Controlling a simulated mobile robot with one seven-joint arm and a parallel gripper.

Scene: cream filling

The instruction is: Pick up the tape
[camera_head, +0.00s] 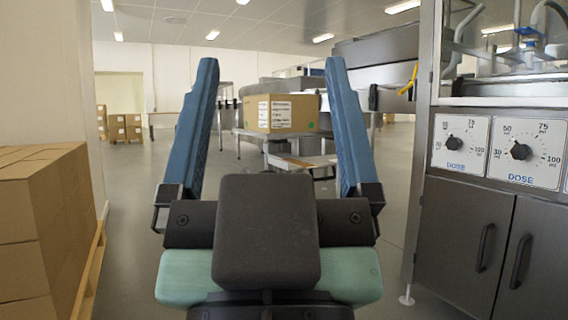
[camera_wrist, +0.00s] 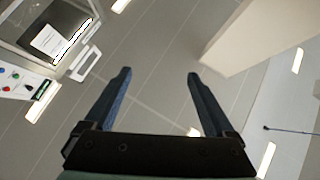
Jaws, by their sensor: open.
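My gripper (camera_head: 271,61) fills the middle of the head view, its two blue fingers pointing up and spread wide apart with nothing between them. In the wrist view my gripper (camera_wrist: 158,74) is also open and empty, against the ceiling. I cannot make out any tape in either view. A cardboard box (camera_head: 262,98) with white labels stands on a table beyond the fingers, and the gripper is apart from it. My gripper hides part of the floor and the table's lower part.
Stacked cartons (camera_head: 30,225) on a wooden pallet stand close on the left. A steel machine cabinet (camera_head: 455,235) with dose dials stands close on the right. More cartons (camera_head: 124,127) are far back left. Grey floor (camera_head: 130,200) lies open between.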

